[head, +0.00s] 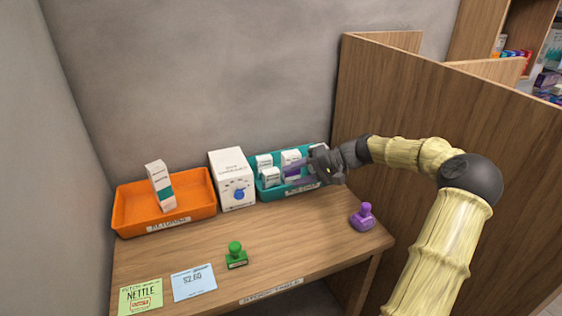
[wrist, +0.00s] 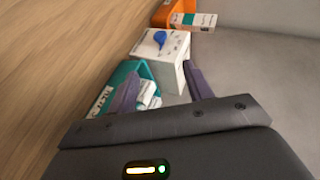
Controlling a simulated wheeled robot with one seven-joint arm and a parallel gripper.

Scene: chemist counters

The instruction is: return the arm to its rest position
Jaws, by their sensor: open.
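My arm reaches in from the right in the head view, pale yellow with dark joints. My gripper (head: 308,170) is over the right part of the teal tray (head: 268,193), close to the small white boxes in it. In the wrist view my gripper (wrist: 162,85) has its two fingers spread apart, with nothing held between them. The teal tray (wrist: 112,86) and white boxes (wrist: 148,96) lie below and beyond the left finger. Whether the gripper touches a box or the tray cannot be told.
A white box with a blue knob (head: 235,180) stands left of the teal tray. A purple stamp (head: 363,215), a green stamp (head: 236,256) and two cards (head: 193,282) are on the table. A wooden partition (head: 400,130) rises at right.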

